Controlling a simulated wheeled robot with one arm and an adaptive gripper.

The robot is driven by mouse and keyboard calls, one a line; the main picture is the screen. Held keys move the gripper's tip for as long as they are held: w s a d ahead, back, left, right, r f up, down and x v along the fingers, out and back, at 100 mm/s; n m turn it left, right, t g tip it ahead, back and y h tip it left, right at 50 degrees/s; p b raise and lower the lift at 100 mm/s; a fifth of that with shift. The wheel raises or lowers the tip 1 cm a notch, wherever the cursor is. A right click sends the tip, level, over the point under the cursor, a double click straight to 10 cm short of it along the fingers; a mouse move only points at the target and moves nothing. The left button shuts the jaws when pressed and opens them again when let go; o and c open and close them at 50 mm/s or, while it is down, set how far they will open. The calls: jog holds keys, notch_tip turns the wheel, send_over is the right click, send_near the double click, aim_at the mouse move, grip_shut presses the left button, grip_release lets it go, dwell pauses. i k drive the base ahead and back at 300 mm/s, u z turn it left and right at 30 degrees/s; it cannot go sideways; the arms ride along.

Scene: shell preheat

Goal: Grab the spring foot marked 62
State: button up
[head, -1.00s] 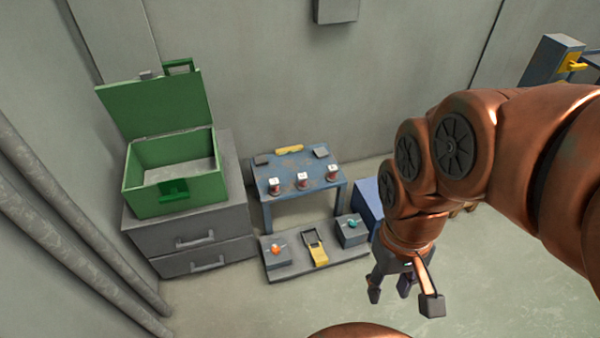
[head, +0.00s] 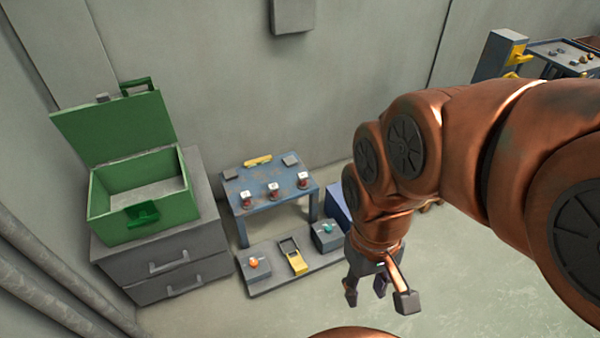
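Three small spring feet with white tops and reddish bodies stand in a row on the blue table: a left one (head: 247,198), a middle one (head: 273,191) and a right one (head: 303,180). Their tops carry dark marks too small to read, so I cannot tell which is 62. My gripper (head: 378,294) hangs open and empty, fingers pointing down, to the right of and nearer than the table. It is apart from all three feet.
The blue table (head: 258,208) also bears a yellow piece (head: 257,161) at the back. Below it, a grey platform (head: 270,285) holds an orange knob (head: 253,263), a yellow lever (head: 297,262) and a teal knob (head: 327,227). An open green box (head: 143,212) stands on grey drawers (head: 165,262) at left.

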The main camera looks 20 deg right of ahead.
aim_at(275, 196)
jog(key=u, duration=0.15)
jog(key=i, duration=1.3)
jog(key=u, duration=0.6)
